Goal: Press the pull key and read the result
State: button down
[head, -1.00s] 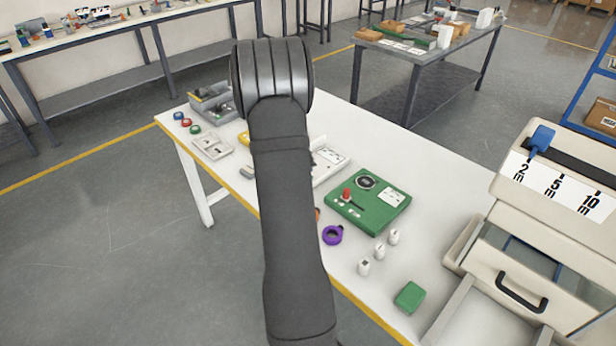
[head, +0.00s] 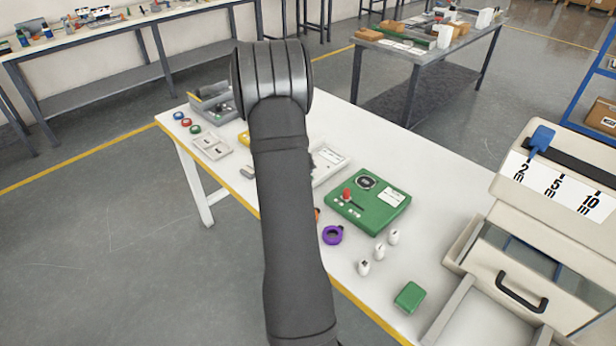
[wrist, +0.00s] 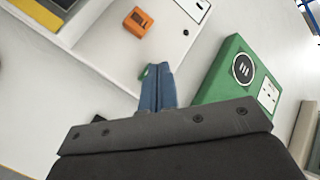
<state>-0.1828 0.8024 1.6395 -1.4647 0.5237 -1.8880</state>
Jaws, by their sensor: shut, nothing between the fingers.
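The green box device (head: 378,222) lies on the white table, with a round dial (head: 366,182), a white label (head: 392,197) and a red-topped lever (head: 347,194). The green device also shows at the right in the wrist view (wrist: 218,82), with its dial (wrist: 243,68). My gripper (wrist: 157,70) has blue fingers that are shut and empty, beside the device over the white table. A small green piece (wrist: 146,71) shows at the fingertips. In the head view my arm hides the gripper. No key is readable as the pull key, and no result is legible.
A purple ring (head: 332,235), several small white pieces (head: 380,252) and a green block (head: 410,297) lie near the table front. A white panel (head: 330,166) is partly behind my arm. A drawer cabinet (head: 553,215) stands right.

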jog(key=shift+f, duration=0.45)
dwell(0.6)
jog(key=shift+r, duration=0.9)
jog(key=shift+r, duration=0.1)
jog(key=shift+r, duration=2.4)
jog(key=shift+f, duration=0.1)
jog(key=shift+r, duration=2)
